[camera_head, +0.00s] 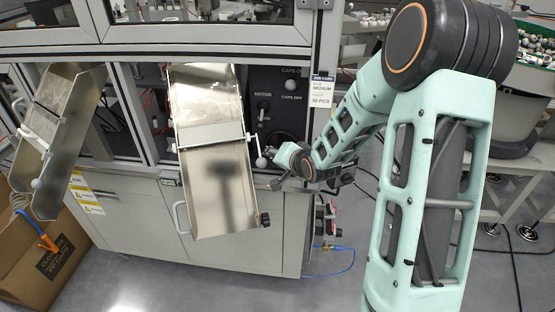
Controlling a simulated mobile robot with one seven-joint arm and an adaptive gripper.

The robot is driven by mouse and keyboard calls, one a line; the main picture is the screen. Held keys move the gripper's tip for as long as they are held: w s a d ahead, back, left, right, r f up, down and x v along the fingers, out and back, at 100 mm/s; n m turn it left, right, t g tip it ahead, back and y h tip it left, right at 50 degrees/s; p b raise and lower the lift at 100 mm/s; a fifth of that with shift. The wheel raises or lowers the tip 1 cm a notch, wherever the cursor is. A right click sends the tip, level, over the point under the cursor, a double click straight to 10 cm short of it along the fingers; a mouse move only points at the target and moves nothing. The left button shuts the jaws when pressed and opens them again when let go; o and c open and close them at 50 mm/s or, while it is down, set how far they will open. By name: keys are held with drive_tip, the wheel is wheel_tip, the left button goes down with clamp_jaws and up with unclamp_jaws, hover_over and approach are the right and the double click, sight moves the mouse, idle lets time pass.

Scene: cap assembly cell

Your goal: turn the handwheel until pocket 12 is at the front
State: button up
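I cannot make out a handwheel or any numbered pocket in the head view. My gripper (277,183) is small and dark at the end of my mint-green arm, in front of the machine's cabinet. It is just right of the wide metal chute (211,185) and below a black control panel (290,113). A pale ball knob on a lever (261,162) is close to the gripper on its left; I cannot tell whether they touch. The gripper's wrist hides part of the area below the panel. The fingers are too small to tell whether they are open or shut.
A narrower tilted chute (55,140) is at the left, above a cardboard box (58,262). A black knob (265,219) sticks out at the wide chute's lower right. A table (490,205) stands at the right. Grey floor (180,280) in front is clear.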

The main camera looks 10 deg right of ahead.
drive_tip(key=shift+h, duration=0.4)
idle(0.3)
drive_tip(key=o, duration=0.9)
drive_tip(key=shift+v, duration=6)
drive_tip(key=shift+w+r, duration=0.1)
